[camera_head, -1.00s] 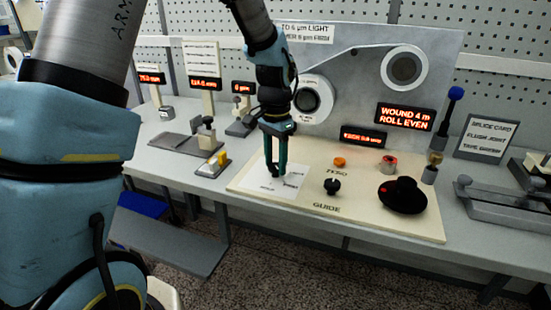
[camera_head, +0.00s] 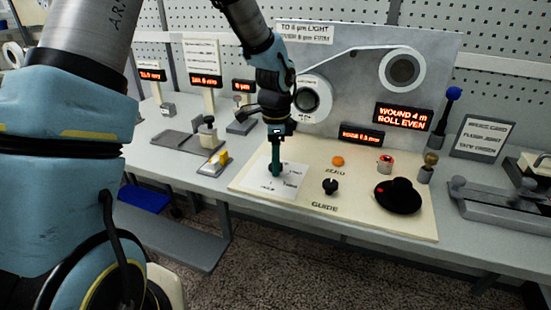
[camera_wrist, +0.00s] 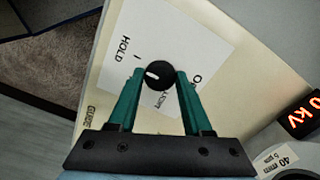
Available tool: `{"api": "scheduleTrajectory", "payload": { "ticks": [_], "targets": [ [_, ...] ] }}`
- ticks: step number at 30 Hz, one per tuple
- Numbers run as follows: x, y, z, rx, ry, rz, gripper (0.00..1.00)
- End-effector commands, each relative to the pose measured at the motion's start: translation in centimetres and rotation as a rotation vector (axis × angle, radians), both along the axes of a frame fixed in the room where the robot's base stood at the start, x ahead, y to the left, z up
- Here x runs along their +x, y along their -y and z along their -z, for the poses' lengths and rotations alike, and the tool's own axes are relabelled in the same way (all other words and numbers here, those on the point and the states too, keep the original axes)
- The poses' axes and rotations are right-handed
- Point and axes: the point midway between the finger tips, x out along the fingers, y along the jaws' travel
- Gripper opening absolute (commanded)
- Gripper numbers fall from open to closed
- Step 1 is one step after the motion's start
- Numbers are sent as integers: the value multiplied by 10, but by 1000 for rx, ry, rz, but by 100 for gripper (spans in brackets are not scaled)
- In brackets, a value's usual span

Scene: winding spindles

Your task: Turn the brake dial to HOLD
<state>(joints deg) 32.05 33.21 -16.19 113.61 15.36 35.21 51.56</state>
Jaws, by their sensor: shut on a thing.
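The brake dial (camera_wrist: 160,71) is a round black knob with a short white mark, on a white printed card (camera_wrist: 200,42). In the wrist view the mark lies on the knob's left part, and the HOLD label (camera_wrist: 123,48) is up and left of it. Another label starting with O is to the right, partly hidden by a finger. My gripper (camera_wrist: 159,77) has its teal fingers shut on the dial from both sides. In the head view my gripper (camera_head: 276,172) points down at the card and hides the dial.
A black knob (camera_head: 330,186) marked GUIDE, an orange button (camera_head: 338,160) and a wide black knob (camera_head: 399,196) share the cream panel (camera_head: 300,215), right of my gripper. A grey upright board (camera_head: 345,85) with rolls stands behind.

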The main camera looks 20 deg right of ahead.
Motion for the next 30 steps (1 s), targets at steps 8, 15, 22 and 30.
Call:
{"api": "scheduleTrajectory", "payload": {
  "ticks": [8,15,22,30],
  "targets": [
    [0,0,0,-2,2,27,0],
    [0,0,0,-2,2,27,0],
    [0,0,0,0,1,26,71],
    [0,0,0,0,0,25,79]
  ]
}}
